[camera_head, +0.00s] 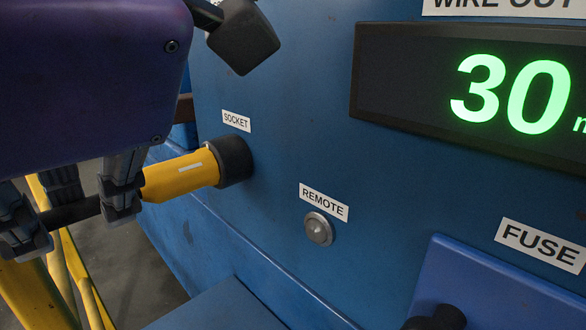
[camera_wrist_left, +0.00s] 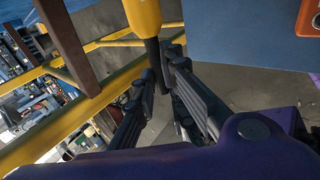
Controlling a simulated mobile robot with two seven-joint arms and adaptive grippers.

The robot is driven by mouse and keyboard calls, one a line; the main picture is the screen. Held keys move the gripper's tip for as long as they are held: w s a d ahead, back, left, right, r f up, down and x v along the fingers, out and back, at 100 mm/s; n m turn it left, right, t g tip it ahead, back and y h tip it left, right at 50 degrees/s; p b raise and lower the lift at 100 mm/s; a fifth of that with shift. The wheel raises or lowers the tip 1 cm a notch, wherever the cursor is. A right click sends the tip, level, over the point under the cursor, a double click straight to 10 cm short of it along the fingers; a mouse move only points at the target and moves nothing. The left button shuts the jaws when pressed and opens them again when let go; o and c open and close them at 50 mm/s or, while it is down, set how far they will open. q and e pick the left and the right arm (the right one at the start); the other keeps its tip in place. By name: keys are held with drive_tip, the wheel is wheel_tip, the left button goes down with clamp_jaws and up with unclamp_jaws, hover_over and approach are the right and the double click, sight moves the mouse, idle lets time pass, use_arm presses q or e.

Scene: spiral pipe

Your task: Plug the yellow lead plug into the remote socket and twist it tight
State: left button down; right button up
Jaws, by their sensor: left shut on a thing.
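The yellow plug (camera_head: 183,174) lies roughly level, its right end meeting the black round socket (camera_head: 236,160) under the SOCKET label. I cannot see inside the socket, so how deep the plug sits and whether it is twisted tight is hidden. My left gripper (camera_head: 92,202) is shut at the plug's rear end, by the black lead. In the left wrist view, the yellow plug (camera_wrist_left: 143,14) shows at the top, with the black lead (camera_wrist_left: 153,50) running down between the fingers (camera_wrist_left: 160,66). My right gripper is in neither view.
A round metal button (camera_head: 319,229) sits below the REMOTE label (camera_head: 324,202). A dark block (camera_head: 243,38) juts out above the socket. A display (camera_head: 420,85) reads 30. A blue fuse box (camera_head: 490,290) is at lower right, yellow rails (camera_head: 62,250) at lower left.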

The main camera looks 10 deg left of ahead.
use_arm(q)
drive_tip(key=c, duration=1.7)
unclamp_jaws()
